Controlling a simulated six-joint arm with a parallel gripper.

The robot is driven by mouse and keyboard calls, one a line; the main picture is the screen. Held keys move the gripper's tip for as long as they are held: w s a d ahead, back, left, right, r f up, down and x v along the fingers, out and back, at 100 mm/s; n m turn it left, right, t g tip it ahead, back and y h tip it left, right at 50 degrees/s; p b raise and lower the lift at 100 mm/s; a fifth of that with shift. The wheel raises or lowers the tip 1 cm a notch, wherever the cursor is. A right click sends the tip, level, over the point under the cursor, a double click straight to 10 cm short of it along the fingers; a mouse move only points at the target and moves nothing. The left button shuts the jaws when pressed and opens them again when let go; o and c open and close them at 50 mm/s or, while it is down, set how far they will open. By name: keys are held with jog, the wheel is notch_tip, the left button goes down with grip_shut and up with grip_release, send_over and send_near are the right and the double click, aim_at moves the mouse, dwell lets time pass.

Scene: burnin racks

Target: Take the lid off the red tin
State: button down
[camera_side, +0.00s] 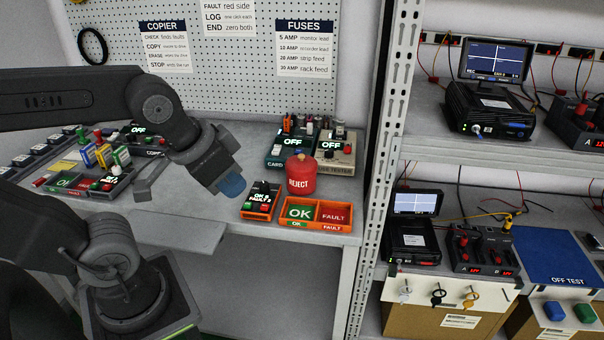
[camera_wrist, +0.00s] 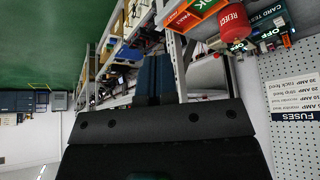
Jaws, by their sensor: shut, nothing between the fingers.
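The red tin (camera_side: 300,182), marked REJECT, stands upright on the bench behind the orange tray. Its red lid (camera_side: 300,161), with a small knob on top, appears to sit on it. In the wrist view the tin (camera_wrist: 235,24) shows at the upper right, turned sideways. My gripper (camera_side: 233,188), with blue fingertips, is left of the tin and apart from it, pointing down and to the right. The blue fingers also show in the wrist view (camera_wrist: 153,62), together and with nothing between them.
An orange tray (camera_side: 318,226) with OK and FAULT compartments is in front of the tin. A small orange counter box (camera_side: 260,201) stands between gripper and tin. Testers (camera_side: 336,152) stand behind the tin. A perforated rack post (camera_side: 377,190) rises to its right.

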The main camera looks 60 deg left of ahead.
jog(key=c, duration=1.8)
grip_release()
jog(key=shift+c, duration=0.2)
jog(key=o, duration=1.8)
jog(key=shift+o, duration=0.2)
jog(key=w+a+r+m+g, duration=0.1)
jog(key=w+a+r+m, duration=0.25)
jog(key=w, duration=0.45)
jog(key=m+g+y, duration=0.1)
jog(key=m+g, duration=0.4)
jog(key=m, duration=0.5)
send_over(301, 155)
jog(key=d, duration=0.2)
notch_tip(301, 155, down, 6)
jog(key=f, duration=0.5)
jog(key=a+f, duration=0.1)
jog(key=f, duration=0.1)
jog(key=shift+a+f, duration=0.1)
jog(key=shift+f, duration=0.3)
jog(key=shift+a+f, duration=0.25)
jog(key=shift+f, duration=1.05)
jog(key=shift+a+f, duration=0.2)
jog(key=shift+f, duration=1.05)
